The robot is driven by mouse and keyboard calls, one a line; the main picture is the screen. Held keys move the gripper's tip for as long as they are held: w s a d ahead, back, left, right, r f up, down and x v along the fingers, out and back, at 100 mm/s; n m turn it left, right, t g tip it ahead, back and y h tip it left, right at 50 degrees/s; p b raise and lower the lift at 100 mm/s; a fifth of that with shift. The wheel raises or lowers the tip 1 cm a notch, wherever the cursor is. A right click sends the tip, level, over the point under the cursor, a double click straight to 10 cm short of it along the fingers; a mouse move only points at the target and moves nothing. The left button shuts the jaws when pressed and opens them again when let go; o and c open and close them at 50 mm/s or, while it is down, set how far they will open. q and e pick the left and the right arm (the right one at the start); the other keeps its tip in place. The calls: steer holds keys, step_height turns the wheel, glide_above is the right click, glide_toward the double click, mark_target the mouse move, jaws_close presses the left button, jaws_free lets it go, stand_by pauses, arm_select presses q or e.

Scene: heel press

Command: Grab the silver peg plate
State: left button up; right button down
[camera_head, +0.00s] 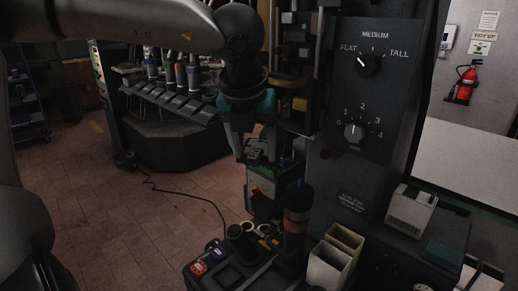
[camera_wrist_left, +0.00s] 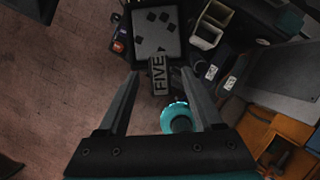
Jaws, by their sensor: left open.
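A grey plate marked FIVE (camera_wrist_left: 159,76) shows between the fingertips in the left wrist view. It seems to be the silver peg plate; no pegs can be made out. In the head view a grey plate-like piece (camera_head: 260,152) shows at the fingertips, dark and partly hidden. My left gripper (camera_head: 253,147) is open and points down beside the machine. In the wrist view its fingers (camera_wrist_left: 160,73) stand on both sides of the plate, with gaps. I cannot tell how far below the tips the plate lies. My right gripper is not in view.
A machine panel with two knobs (camera_head: 355,130) stands right of the gripper. A dark tray (camera_head: 228,272) and a cylinder with an orange band (camera_head: 297,215) are below. Cream bins (camera_head: 330,262) sit beside them. A teal-rimmed round part (camera_wrist_left: 180,118) shows between the fingers.

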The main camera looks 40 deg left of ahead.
arm_select(q)
steer(key=shift+f, duration=0.2)
jaws_close()
stand_by(0.4)
steer(key=shift+r, duration=0.1)
